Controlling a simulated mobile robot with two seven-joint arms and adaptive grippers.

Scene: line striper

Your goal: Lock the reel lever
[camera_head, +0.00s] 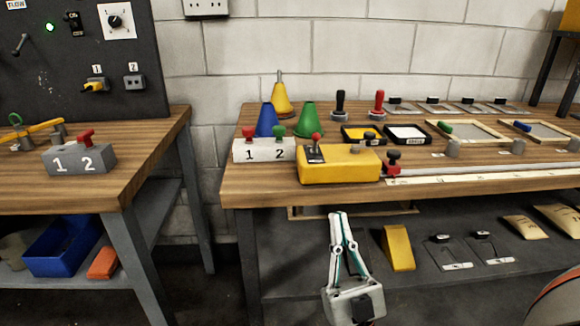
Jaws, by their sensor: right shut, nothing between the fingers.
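A yellow box-shaped unit (345,169), which looks like the reel, sits near the front edge of the right workbench. A small lever with a red knob (316,139) stands up from a dark plate on its left part. I cannot tell from this view whether the lever is in its locked position. My right gripper (340,214) is shut and empty. It points up in front of the bench, below the yellow unit in the picture and apart from it. My left gripper is not in view.
A white block (264,151) marked 1 and 2 stands just left of the yellow unit, with cones behind. A red-and-black block (392,163) sits to its right, by a long rail. A grey switch box (79,159) stands on the left bench. A gap separates the benches.

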